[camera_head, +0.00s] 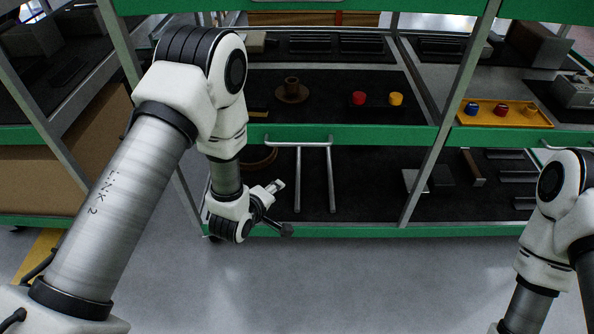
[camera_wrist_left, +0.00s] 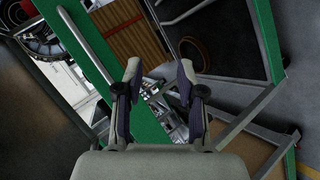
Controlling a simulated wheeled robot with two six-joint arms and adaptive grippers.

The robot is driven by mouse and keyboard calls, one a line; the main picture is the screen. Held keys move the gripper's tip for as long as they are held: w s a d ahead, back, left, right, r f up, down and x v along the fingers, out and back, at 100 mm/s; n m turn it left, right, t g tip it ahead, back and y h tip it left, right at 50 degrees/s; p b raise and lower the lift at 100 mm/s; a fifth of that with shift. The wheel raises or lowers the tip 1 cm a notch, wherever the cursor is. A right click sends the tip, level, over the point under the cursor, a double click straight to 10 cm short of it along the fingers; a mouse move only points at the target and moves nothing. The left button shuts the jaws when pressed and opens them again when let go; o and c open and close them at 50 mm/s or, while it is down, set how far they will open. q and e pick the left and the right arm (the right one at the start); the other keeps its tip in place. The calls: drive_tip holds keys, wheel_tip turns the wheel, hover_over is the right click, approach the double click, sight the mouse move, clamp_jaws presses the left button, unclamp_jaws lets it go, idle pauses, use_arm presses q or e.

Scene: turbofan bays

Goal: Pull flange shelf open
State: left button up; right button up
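The flange shelf (camera_head: 340,110) is a dark shelf with a green front edge, holding a brown flange (camera_head: 291,91). A pale bar handle (camera_head: 298,143) is on that front edge. My left gripper (camera_head: 284,208) is open and empty, below and slightly left of the handle, apart from it. In the left wrist view the two fingers (camera_wrist_left: 159,72) are spread with nothing between them. A green edge (camera_wrist_left: 100,78) runs diagonally there, with a pale bar (camera_wrist_left: 88,45) along it that looks like the handle. My right arm shows at the right; its gripper is out of view.
A red piece (camera_head: 359,98) and a yellow piece (camera_head: 396,99) stand on the shelf. A yellow tray (camera_head: 475,117) with small parts is on the bay to the right. A lower shelf (camera_head: 375,215) holds metal parts. The grey floor in front is clear.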

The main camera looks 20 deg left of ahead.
sight(297, 145)
use_arm(q)
drive_tip(key=w+r+n+t+b, duration=0.1)
drive_tip(key=w, duration=0.4)
drive_tip(key=w+d+r+n+t+b, duration=0.1)
drive_tip(key=w+n+t, duration=0.1)
drive_tip(key=w, duration=0.3)
drive_tip(key=w+d+r+n+t+h+b, duration=0.1)
drive_tip(key=w+r, duration=0.1)
drive_tip(key=w, duration=0.3)
drive_tip(key=shift+w+d+r+n, duration=0.1)
drive_tip(key=shift+w+d+n, duration=0.05)
drive_tip(key=shift+n, duration=0.25)
clamp_jaws()
use_arm(e)
wheel_tip(297, 145, down, 6)
drive_tip(key=shift+w, duration=0.25)
